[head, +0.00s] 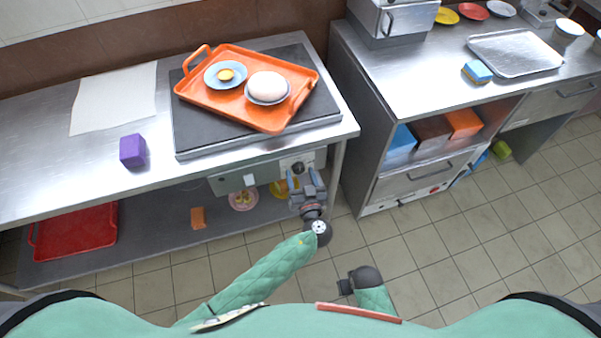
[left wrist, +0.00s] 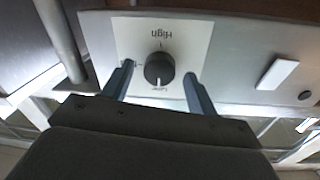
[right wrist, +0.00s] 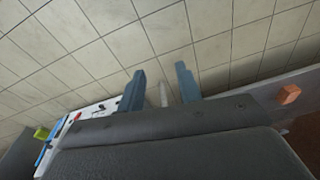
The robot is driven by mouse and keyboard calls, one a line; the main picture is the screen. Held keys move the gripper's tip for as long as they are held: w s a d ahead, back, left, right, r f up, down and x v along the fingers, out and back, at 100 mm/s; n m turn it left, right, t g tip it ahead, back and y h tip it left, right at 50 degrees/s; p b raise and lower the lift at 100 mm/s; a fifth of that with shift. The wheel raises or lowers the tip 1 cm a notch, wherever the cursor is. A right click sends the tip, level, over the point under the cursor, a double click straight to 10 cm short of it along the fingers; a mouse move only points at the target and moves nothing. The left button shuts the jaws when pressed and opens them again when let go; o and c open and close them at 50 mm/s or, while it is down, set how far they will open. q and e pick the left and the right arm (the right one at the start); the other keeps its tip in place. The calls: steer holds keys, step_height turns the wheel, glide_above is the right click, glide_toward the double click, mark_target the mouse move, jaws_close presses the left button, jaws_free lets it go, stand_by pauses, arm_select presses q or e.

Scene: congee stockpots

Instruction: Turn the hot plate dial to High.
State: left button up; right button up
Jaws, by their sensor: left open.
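The hot plate dial (head: 298,168) is a round black knob on the grey front panel (head: 235,183) below the counter edge. A pale mark shows on the knob's lower side, away from "High". My left gripper (head: 307,183) is open, its fingers (left wrist: 158,88) on either side of the dial; contact cannot be told. My right gripper (right wrist: 161,85) is open and empty over the floor.
An orange tray (head: 190,93) with a plate and a bowl lies on the dark hot plate (head: 195,142). A white rocker-like piece (left wrist: 278,74) is beside the dial. A counter leg (left wrist: 58,40) stands close by. A steel cabinet (head: 360,120) is to the right across a gap.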

arm_select(q)
steer(key=shift+w+a, duration=0.1)
steer(key=shift+w, duration=0.15)
arm_select(e)
steer(key=shift+s+f, duration=0.1)
steer(key=shift+f, duration=0.45)
arm_select(q)
steer(key=c, duration=1)
steer(key=shift+f, duration=0.1)
arm_select(e)
steer(key=shift+r, duration=0.1)
